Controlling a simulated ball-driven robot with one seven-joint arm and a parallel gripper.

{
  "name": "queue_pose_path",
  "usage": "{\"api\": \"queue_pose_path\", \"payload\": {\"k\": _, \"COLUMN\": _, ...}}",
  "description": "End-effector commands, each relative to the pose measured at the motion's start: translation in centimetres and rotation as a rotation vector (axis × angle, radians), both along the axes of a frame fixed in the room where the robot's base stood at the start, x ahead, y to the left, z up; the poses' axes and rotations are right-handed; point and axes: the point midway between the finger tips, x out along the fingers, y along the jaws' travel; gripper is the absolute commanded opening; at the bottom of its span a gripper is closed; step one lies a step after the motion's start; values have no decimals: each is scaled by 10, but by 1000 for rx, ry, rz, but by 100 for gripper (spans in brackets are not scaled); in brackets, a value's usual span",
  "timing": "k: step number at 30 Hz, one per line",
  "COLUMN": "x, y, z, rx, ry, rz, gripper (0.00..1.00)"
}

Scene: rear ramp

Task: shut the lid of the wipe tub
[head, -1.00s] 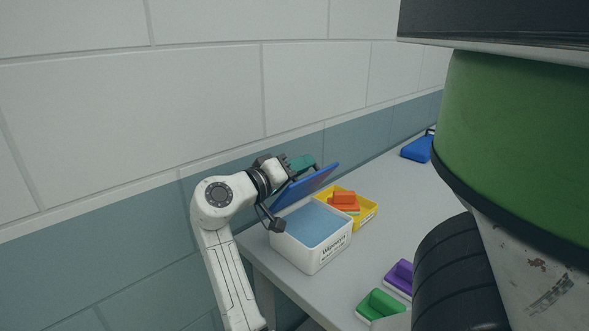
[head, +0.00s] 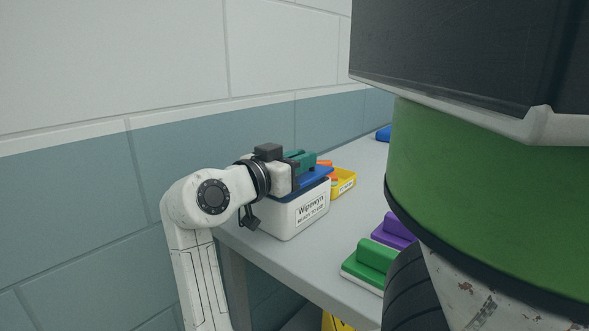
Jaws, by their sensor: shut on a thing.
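The wipe tub (head: 296,214) is a white box with a label on its front, standing on the grey table by the wall. Its blue lid (head: 319,183) lies down over the top, about level; its left part is hidden behind my gripper, so I cannot tell whether it is fully seated. My gripper (head: 294,168) is over the lid and appears to touch it or sit just above it. It is shut on a teal block-like thing (head: 301,157), which looks like a scrubber. The fingertips are partly hidden.
A yellow tray (head: 345,186) with orange things stands behind the tub. A green scrubber (head: 372,262) and a purple one (head: 394,230) lie on the table (head: 290,262) in front. A blue thing (head: 383,134) is farther back. The tiled wall is close behind.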

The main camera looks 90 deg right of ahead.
Motion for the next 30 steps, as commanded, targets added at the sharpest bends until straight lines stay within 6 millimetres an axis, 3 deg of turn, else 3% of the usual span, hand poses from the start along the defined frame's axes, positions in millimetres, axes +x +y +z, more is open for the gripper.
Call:
{"api": "queue_pose_path", "payload": {"k": 4, "x": 1, "y": 1, "z": -10, "rx": -36, "ry": -41, "rz": 9, "gripper": 0}}
{"api": "queue_pose_path", "payload": {"k": 23, "x": -1, "y": 2, "z": -11, "rx": -62, "ry": -72, "rz": 7, "gripper": 0}}
{"api": "queue_pose_path", "payload": {"k": 24, "x": -1, "y": 2, "z": -11, "rx": -62, "ry": -72, "rz": 7, "gripper": 20}}
{"api": "queue_pose_path", "payload": {"k": 30, "x": -2, "y": 2, "z": -11, "rx": -62, "ry": -72, "rz": 4, "gripper": 38}}
